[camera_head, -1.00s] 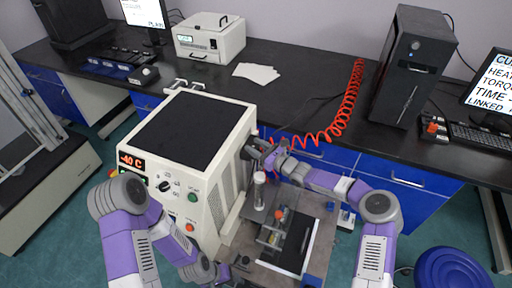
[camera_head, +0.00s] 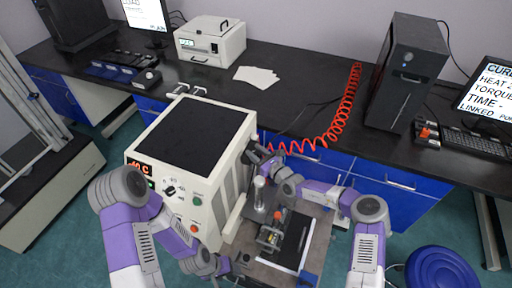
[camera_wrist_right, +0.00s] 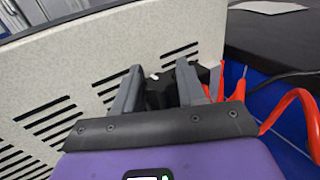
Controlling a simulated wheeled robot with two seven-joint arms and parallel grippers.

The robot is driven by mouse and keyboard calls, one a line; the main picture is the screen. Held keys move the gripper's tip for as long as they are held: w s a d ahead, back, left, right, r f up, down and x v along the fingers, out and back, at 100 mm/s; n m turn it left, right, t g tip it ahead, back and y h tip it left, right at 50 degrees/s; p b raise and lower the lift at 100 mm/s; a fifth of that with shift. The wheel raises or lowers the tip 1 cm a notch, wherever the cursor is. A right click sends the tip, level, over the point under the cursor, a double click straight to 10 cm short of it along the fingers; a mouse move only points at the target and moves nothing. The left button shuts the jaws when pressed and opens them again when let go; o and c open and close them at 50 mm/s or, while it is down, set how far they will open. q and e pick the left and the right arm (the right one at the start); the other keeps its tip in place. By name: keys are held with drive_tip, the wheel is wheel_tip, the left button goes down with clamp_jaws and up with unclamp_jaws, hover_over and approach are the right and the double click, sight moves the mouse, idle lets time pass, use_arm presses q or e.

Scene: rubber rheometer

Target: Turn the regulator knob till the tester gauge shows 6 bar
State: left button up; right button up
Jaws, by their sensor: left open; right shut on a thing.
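The white tester (camera_head: 190,135) with a black top stands at the centre of the head view. My right gripper (camera_head: 258,160) is at its right side wall. In the right wrist view its two grey fingers (camera_wrist_right: 158,90) are shut around a black part (camera_wrist_right: 160,97), apparently the regulator knob, in front of the slotted wall. The fingers hide much of it. I cannot make out a gauge face or a pressure reading. My left gripper (camera_head: 238,262) is low in the head view, open, near the work table's left edge and away from the knob.
A red coiled hose (camera_head: 340,120) runs from the bench to the tester beside my right gripper. A small work table (camera_head: 318,235) with a tray and a post stands right of the tester. A black computer tower (camera_head: 403,75) stands on the bench.

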sight(259, 155)
idle(0.4)
drive_tip(key=o, duration=0.9)
drive_tip(key=shift+o, duration=0.2)
drive_tip(key=p+v, duration=0.2)
drive_tip(key=v, duration=0.5)
drive_tip(key=shift+r, duration=0.1)
drive_tip(key=shift+s+d, duration=0.15)
drive_tip(key=shift+s, duration=0.15)
